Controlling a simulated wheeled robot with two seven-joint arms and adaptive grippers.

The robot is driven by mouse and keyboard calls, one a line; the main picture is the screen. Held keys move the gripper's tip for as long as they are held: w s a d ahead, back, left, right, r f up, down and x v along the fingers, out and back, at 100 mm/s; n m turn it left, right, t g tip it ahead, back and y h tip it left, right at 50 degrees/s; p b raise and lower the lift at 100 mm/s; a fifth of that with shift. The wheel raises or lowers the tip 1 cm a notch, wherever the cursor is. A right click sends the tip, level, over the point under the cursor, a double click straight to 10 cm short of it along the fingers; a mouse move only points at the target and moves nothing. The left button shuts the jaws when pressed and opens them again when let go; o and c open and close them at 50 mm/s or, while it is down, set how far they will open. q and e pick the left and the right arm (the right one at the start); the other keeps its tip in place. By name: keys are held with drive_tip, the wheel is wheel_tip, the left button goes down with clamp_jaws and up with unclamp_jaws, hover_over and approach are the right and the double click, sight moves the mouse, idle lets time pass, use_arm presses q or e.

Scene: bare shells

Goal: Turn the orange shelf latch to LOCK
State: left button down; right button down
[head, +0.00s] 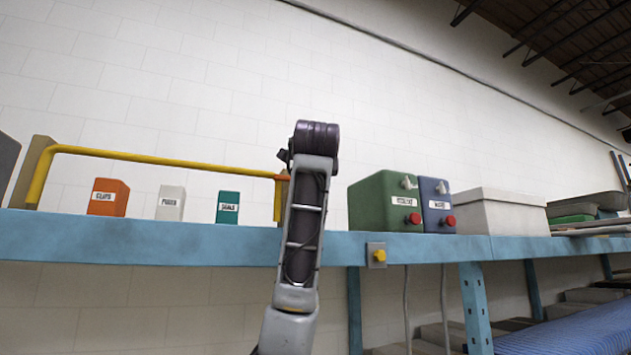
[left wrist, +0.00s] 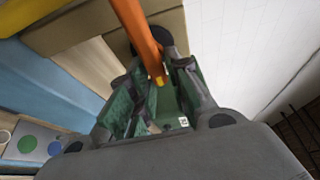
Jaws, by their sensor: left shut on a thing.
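The orange latch (left wrist: 138,32) is a bar that runs down between my left gripper's green-padded fingers in the left wrist view, with a small yellow part near its tip. My left gripper (left wrist: 160,88) is shut on it. In the head view, an orange piece (head: 275,176) shows at the right end of the yellow rail, just left of my arm. My arm hides most of the gripper there; only a dark bit of it shows at the arm's left side. I see no readable LOCK marking. My right gripper is in neither view.
The blue shelf (head: 150,237) carries orange (head: 108,197), white (head: 170,203) and teal (head: 228,207) labelled boxes behind the yellow rail (head: 150,157). Green (head: 375,205) and blue (head: 434,188) boxes with red knobs and a grey bin (head: 500,212) stand right of my arm.

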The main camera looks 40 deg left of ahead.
use_arm(q)
drive_tip(key=c, duration=1.4)
unclamp_jaws()
drive_tip(key=shift+d, duration=0.1)
drive_tip(key=shift+c, duration=0.2)
drive_tip(key=v, duration=1.2)
drive_tip(key=shift+w, duration=0.15)
